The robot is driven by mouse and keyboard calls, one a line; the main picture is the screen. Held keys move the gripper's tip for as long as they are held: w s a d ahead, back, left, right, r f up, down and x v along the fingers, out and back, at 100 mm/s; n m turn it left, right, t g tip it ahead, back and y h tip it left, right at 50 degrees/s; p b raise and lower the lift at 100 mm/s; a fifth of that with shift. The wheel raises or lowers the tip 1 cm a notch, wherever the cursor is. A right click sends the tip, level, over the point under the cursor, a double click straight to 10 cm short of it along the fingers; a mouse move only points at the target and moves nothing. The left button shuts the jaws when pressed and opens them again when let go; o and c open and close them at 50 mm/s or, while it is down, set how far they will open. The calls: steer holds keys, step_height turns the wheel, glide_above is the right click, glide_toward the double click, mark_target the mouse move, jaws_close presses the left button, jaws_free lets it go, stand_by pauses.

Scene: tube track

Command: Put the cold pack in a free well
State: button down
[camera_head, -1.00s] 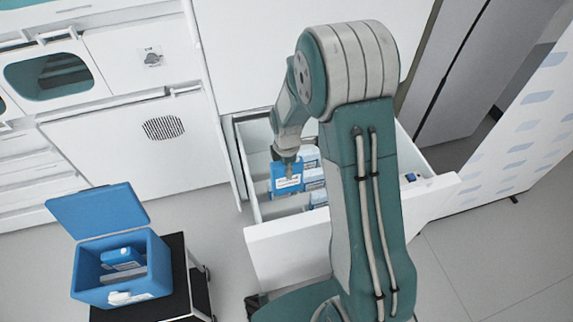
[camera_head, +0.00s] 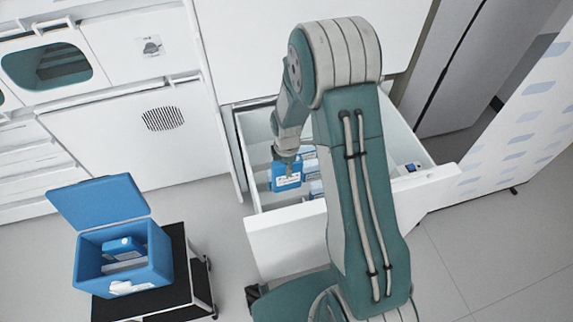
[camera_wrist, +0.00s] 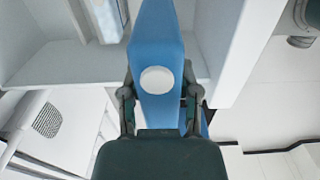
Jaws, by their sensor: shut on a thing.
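A blue cold pack (camera_head: 287,176) with a white label hangs from my gripper (camera_head: 287,155) over the left part of the open white drawer (camera_head: 290,238). In the wrist view the cold pack (camera_wrist: 156,50) stands on edge, with its round white cap facing the camera, between the two fingers of my gripper (camera_wrist: 160,97). The gripper is shut on it. Other blue-and-white packs (camera_head: 312,166) stand in the drawer just right of the held one, partly hidden by my arm. I cannot tell whether the held pack touches the drawer floor, and the wells are mostly hidden.
An open blue cooler box (camera_head: 160,255) with another blue pack (camera_head: 123,247) inside stands on a black cart (camera_head: 180,295) at the lower left. White cabinets line the back. A small blue item (camera_head: 411,168) lies at the drawer's right end. The floor between cart and drawer is clear.

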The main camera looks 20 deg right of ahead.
mark_target(287, 187)
steer(key=shift+f, duration=4.25)
steer(key=shift+f, duration=1.7)
steer(key=shift+f, duration=1.2)
steer(key=shift+f, duration=1.5)
